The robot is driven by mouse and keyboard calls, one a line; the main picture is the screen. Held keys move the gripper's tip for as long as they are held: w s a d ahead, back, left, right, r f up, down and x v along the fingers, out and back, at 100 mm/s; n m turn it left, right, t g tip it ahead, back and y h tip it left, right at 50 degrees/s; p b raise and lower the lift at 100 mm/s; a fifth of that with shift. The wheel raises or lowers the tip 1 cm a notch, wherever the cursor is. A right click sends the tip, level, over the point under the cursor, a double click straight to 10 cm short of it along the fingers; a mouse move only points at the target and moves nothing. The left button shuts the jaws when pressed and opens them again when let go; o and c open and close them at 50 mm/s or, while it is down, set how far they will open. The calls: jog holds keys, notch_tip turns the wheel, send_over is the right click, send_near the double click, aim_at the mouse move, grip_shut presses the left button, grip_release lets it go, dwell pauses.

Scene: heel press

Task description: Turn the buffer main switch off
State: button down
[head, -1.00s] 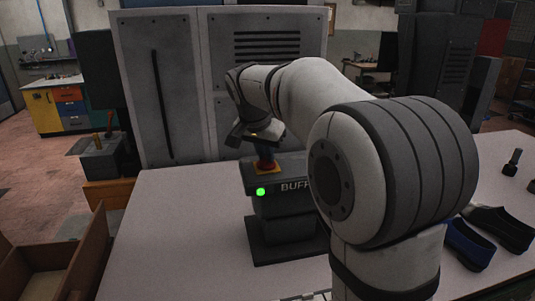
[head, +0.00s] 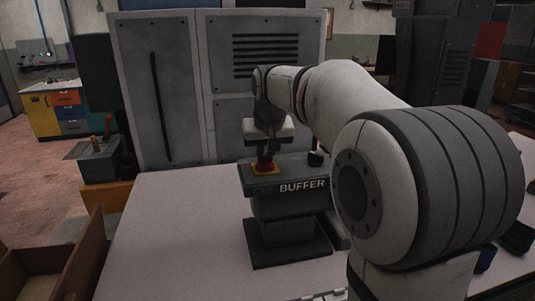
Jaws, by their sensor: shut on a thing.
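The buffer control box (head: 285,215), dark grey and lettered BUFFER, stands on the white table. On its top left is the main switch (head: 264,168), a red knob on a yellow plate. My gripper (head: 265,158) points down from above and is shut on the red knob, its fingers partly hiding it. The lamp spot on the left of the box front is dark, with no green light showing. A small black knob (head: 315,158) sits at the top right of the box, beside my arm.
The white table (head: 165,235) is clear left of the box. An open wooden crate (head: 85,262) is at the lower left. A grey cabinet (head: 155,85) stands behind. Dark shoes lie at the right, partly hidden by my arm.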

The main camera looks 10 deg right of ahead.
dwell(0.5)
jog(key=c, duration=1.5)
grip_release()
jog(key=shift+o, duration=0.2)
jog(key=v, duration=0.8)
jog(key=shift+b, duration=0.3)
jog(key=shift+f, duration=0.15)
